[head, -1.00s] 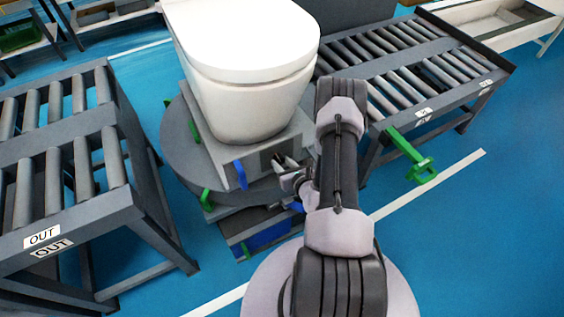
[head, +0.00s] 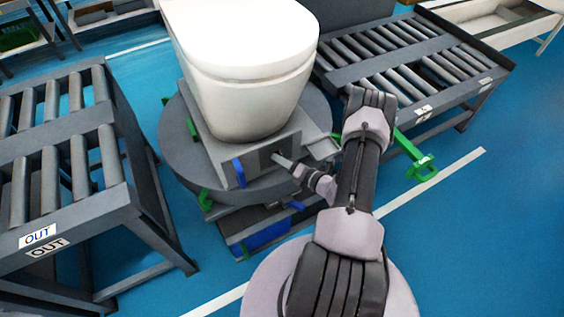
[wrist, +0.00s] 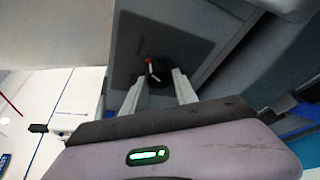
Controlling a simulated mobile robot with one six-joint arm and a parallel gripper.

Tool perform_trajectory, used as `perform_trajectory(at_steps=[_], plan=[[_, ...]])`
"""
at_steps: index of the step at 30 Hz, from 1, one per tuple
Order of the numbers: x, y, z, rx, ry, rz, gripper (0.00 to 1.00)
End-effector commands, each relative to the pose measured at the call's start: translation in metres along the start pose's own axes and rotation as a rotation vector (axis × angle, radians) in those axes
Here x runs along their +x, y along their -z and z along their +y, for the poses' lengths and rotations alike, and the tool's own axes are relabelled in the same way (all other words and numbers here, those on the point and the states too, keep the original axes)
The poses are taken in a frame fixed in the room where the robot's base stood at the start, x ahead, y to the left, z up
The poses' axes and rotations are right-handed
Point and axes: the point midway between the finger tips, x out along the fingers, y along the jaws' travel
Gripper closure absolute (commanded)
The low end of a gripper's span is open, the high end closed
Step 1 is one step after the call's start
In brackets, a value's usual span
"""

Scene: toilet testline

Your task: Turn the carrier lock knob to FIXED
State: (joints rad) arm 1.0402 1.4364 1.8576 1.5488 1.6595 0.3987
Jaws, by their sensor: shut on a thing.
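The carrier lock knob (wrist: 158,71) is small and dark, with a white mark and a red spot beside it, on a grey panel (wrist: 182,45) in the wrist view. My gripper (wrist: 159,79) has one pale finger on each side of the knob and is shut on it. In the head view my gripper (head: 278,159) reaches the front of the grey carrier (head: 212,147) under a white toilet (head: 245,105). The knob is hidden there by my fingers. The panel's lettering is too small to read, so the knob's setting cannot be told.
A blue handle (head: 239,172) stands left of the knob's panel. The carrier rests on a round grey turntable (head: 172,130) with green tabs. A roller conveyor marked OUT (head: 60,185) stands left; another (head: 400,62) stands right, with a green bar (head: 412,155) projecting.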

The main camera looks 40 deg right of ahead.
Motion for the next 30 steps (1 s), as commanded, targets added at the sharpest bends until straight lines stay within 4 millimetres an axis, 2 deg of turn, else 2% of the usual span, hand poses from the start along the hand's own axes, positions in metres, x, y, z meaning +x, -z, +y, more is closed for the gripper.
perform_trajectory(at_steps=[12, 27, 28, 30], plan=[[0.0002, -0.0007, -0.0003, 0.135, -0.058, 0.005, 1.0], [0.0001, -0.001, -0.0003, 0.149, -0.064, 0.005, 1.0], [0.0001, -0.0009, -0.0003, 0.149, -0.064, 0.005, 0.62], [0.0001, -0.0009, -0.0003, 0.148, -0.064, 0.005, 0.48]])
